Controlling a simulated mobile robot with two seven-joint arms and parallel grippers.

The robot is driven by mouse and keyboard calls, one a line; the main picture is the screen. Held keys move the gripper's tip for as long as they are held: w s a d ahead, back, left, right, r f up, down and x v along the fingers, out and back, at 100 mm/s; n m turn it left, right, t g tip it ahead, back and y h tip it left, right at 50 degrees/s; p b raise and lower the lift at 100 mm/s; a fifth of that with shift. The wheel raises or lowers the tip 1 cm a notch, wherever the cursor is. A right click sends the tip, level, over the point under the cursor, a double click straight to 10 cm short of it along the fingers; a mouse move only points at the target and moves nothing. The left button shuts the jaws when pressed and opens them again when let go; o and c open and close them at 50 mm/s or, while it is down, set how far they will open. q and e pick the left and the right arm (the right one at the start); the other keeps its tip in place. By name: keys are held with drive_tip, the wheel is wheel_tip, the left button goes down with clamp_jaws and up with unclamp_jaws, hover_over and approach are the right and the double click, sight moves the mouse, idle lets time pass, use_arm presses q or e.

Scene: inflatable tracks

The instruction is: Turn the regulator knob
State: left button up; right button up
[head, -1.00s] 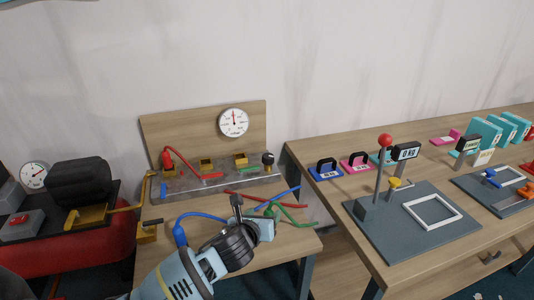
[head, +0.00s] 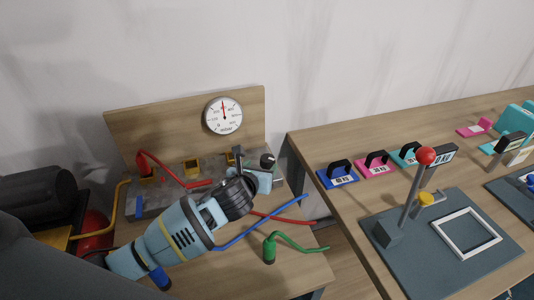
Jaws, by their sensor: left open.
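The regulator knob (head: 267,160), small and black with a pale top, stands at the right end of the grey manifold block on the left table. A round white pressure gauge (head: 223,116) with a red needle is on the wooden backboard behind it. My left gripper (head: 252,167) is open, its fingertips close to the knob in the picture. I cannot tell whether they touch it. The gripper and wrist hide part of the grey block (head: 165,203). My right gripper is not in view.
Red, blue and green hoses (head: 300,241) lie loose on the left table around my arm. A red-tipped lever (head: 425,157) rises from a grey plate on the right table. A gap separates the tables.

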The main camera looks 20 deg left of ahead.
sight(265, 163)
use_arm(q)
drive_tip(key=shift+b+x, duration=0.35)
drive_tip(key=shift+x, duration=2.75)
drive_tip(key=shift+w+d+f, duration=0.1)
drive_tip(key=shift+w+f, duration=0.15)
drive_tip(key=shift+w, duration=0.4)
drive_tip(key=c, duration=1)
